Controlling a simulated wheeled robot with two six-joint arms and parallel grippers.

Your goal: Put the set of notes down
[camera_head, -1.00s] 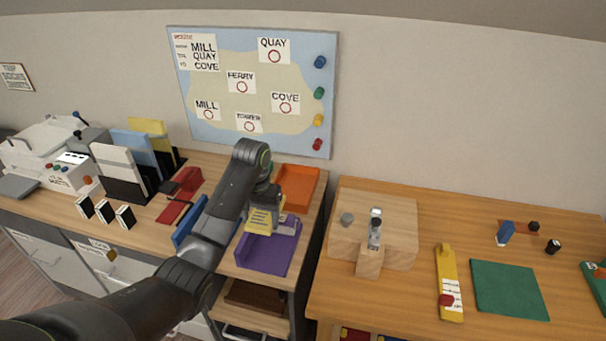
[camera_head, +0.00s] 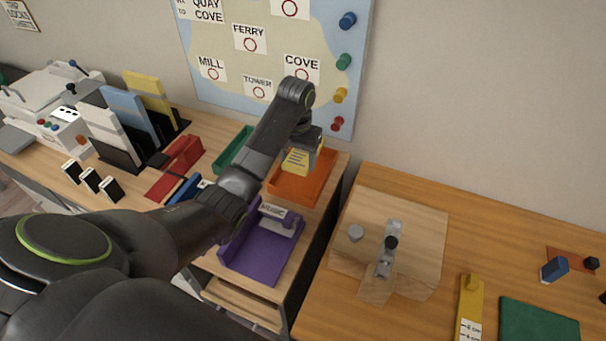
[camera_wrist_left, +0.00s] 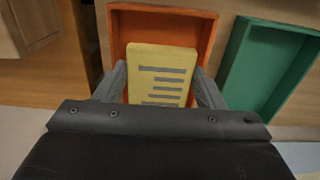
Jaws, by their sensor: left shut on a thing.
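The set of notes (camera_head: 297,159) is a yellow block with dark printed lines. My left gripper (camera_head: 303,150) is shut on it and holds it in front of the orange tray (camera_head: 312,187) in the head view. In the left wrist view the notes (camera_wrist_left: 161,68) sit between the two fingers (camera_wrist_left: 161,88), with the orange tray (camera_wrist_left: 205,14) behind them. I cannot tell whether the notes touch the tray. My right gripper is in neither view now.
A purple tray (camera_head: 262,258) lies in front of the orange one, and a green tray (camera_head: 232,150) is beside it; the green one also shows in the wrist view (camera_wrist_left: 268,62). A red stand (camera_head: 183,152) is at left. A wooden block (camera_head: 420,235) stands on the right desk.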

